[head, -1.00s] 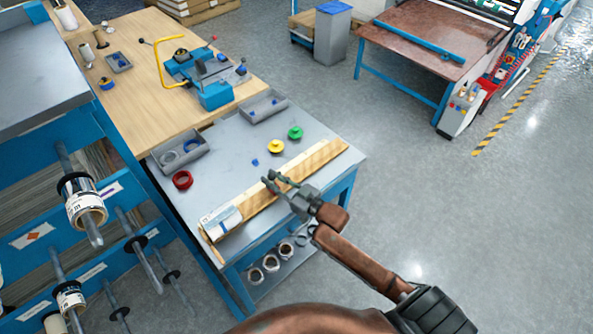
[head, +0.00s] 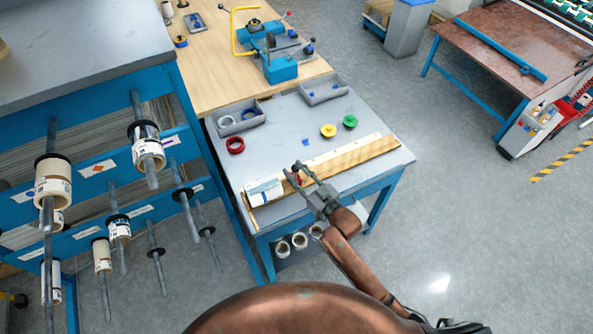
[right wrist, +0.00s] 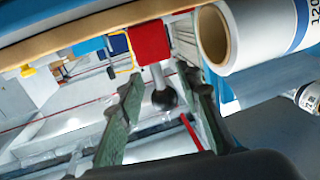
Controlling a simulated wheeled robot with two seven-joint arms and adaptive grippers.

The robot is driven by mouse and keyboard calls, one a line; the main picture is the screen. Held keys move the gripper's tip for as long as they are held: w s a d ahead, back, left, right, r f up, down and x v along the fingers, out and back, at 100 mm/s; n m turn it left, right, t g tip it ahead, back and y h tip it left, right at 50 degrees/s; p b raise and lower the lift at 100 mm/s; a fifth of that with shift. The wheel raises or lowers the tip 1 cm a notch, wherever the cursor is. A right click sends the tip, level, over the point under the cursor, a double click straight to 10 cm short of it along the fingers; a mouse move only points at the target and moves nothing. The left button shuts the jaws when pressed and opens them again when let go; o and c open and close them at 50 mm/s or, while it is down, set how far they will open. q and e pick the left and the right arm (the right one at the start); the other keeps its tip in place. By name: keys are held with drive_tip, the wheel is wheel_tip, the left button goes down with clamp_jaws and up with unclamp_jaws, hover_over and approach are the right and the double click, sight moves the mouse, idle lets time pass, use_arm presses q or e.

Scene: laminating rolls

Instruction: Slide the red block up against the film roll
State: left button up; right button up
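The red block (right wrist: 151,43) sits by the wooden bar in the right wrist view, with a grey rod and black ball knob (right wrist: 165,98) sticking out from it. In the head view, only a small red spot of the block (head: 296,175) shows between my fingers. The white film roll (right wrist: 262,32) lies to the right of the block in the wrist view, with a small gap between them. In the head view the film roll (head: 265,190) lies left of my right gripper (head: 297,168). The gripper is open, its fingers on either side of the knob. My left gripper is not in view.
The wooden bar (head: 365,152) runs along the grey table (head: 285,128). A red ring (head: 235,145), yellow knob (head: 328,130) and green knob (head: 350,121) lie behind it. A blue shelf with rolls on rods (head: 148,150) stands at left.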

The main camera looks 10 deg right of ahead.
drive_tip(key=shift+o, duration=0.6)
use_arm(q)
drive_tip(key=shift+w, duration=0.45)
use_arm(e)
drive_tip(key=v, duration=1.2)
drive_tip(key=shift+c, duration=0.7)
